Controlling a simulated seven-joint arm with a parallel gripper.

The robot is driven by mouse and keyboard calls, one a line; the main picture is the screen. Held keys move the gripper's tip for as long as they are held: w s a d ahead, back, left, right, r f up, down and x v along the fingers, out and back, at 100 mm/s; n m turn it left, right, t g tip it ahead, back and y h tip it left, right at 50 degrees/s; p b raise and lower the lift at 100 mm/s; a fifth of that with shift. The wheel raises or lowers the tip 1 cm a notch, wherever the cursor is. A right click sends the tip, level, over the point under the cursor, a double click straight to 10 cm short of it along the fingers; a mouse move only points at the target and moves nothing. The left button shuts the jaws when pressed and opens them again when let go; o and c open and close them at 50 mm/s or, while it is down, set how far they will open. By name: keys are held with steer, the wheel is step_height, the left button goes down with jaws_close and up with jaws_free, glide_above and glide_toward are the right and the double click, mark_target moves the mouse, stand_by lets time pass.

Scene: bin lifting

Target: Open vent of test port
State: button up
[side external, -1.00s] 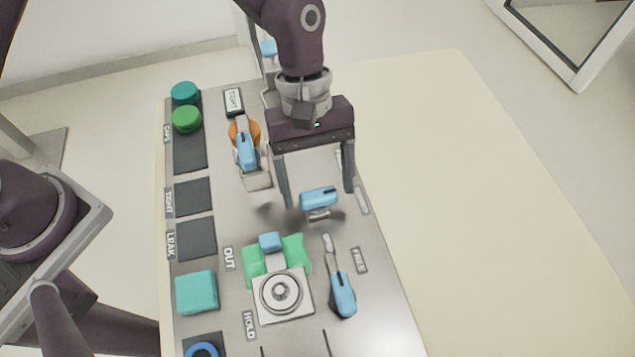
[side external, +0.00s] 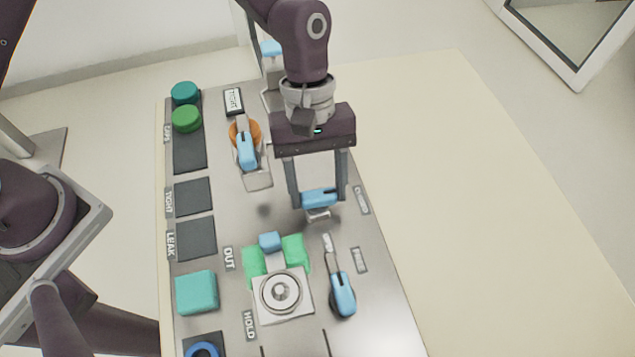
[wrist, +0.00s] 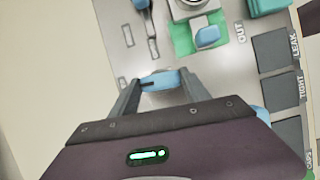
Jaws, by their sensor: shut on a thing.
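My gripper (side external: 320,200) is shut on a blue handle (side external: 318,196) on a small metal mount, with a finger at each end of the handle. In the wrist view the same blue handle (wrist: 161,79) lies crosswise between the fingers. The test port (side external: 281,291), if it is the round metal fitting on a square block, stands nearer the camera, with green pieces and a blue cap behind it. Another blue lever (side external: 342,294) lies to its right beside a label. I cannot read the label by the gripped handle clearly.
A blue lever over an orange round part (side external: 247,150) stands left of my gripper. Green discs (side external: 187,118), dark pads labelled TIGHT and LEAK (side external: 195,238) and a teal block (side external: 196,292) line the left edge. The table (side external: 480,200) on the right is bare.

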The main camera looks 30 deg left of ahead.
steer(key=m+y, duration=0.1)
steer(key=m, duration=0.3)
steer(key=shift+d+g, duration=0.15)
steer(key=shift+g, duration=0.25)
steer(key=m+y, duration=0.2)
steer(key=m, duration=0.2)
steer(key=shift+d+m, duration=0.1)
steer(key=shift+m, duration=0.2)
steer(key=m+y, duration=0.1)
steer(key=m, duration=0.3)
steer(key=shift+s+d+y, duration=0.1)
steer(key=shift+y, duration=0.3)
steer(key=shift+m+t+y, duration=0.5)
steer(key=shift+m+y, duration=0.2)
steer(key=shift+m, duration=1.6)
steer(key=shift+s, duration=0.1)
steer(key=o, duration=1.4)
steer(key=v, duration=0.7)
